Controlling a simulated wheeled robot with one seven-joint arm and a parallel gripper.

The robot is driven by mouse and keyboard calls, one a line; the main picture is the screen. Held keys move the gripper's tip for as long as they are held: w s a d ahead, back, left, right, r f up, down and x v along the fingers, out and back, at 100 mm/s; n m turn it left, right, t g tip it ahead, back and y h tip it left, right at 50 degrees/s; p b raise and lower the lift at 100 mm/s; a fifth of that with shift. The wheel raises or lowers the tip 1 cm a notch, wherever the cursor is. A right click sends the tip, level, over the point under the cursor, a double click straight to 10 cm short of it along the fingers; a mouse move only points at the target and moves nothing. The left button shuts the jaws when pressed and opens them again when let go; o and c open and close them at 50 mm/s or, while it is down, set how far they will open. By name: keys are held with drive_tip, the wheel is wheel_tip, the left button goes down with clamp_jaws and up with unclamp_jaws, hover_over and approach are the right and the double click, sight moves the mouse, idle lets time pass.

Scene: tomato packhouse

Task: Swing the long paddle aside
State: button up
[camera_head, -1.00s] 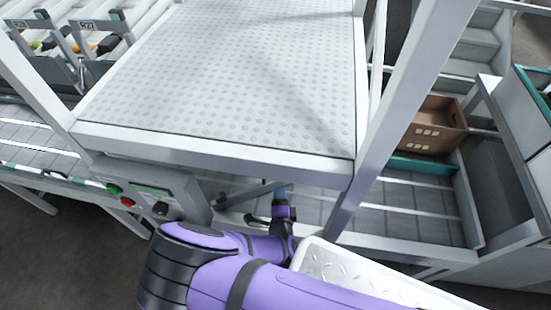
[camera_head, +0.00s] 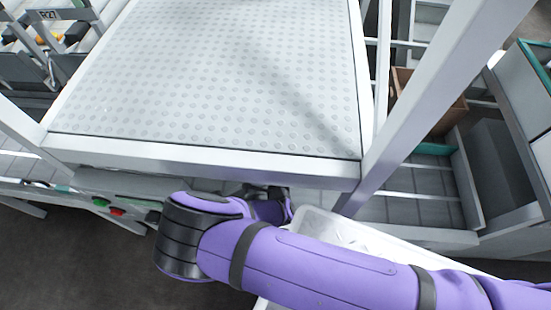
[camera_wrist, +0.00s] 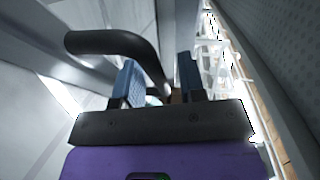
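In the wrist view my gripper (camera_wrist: 158,65) shows two blue fingers standing apart with a gap between them. A thick dark curved bar (camera_wrist: 108,42) comes in from the left, passes over the left finger and bends down into the gap. I cannot tell whether it touches a finger, or whether it is part of the long paddle. In the head view my purple arm reaches under the front edge of the studded deck, and the gripper's fingers are hidden there. I cannot pick out the long paddle for certain in either view.
The studded deck (camera_head: 215,85) and its pale frame post (camera_head: 425,110) stand close around my arm. A control box with green and red buttons (camera_head: 103,202) is at the left. A brown crate (camera_head: 403,90) sits behind the post at right. A white tray (camera_head: 345,232) lies beneath my arm.

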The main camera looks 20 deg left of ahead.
clamp_jaws()
drive_tip(key=shift+d, duration=0.1)
drive_tip(key=s+d+m+t+h, duration=0.1)
drive_tip(key=s+d+m+h, duration=0.5)
drive_tip(key=s+h, duration=0.3)
drive_tip(key=shift+s+d+m+t, duration=0.4)
drive_tip(key=shift+s+d, duration=0.3)
drive_tip(key=shift+s, duration=0.25)
unclamp_jaws()
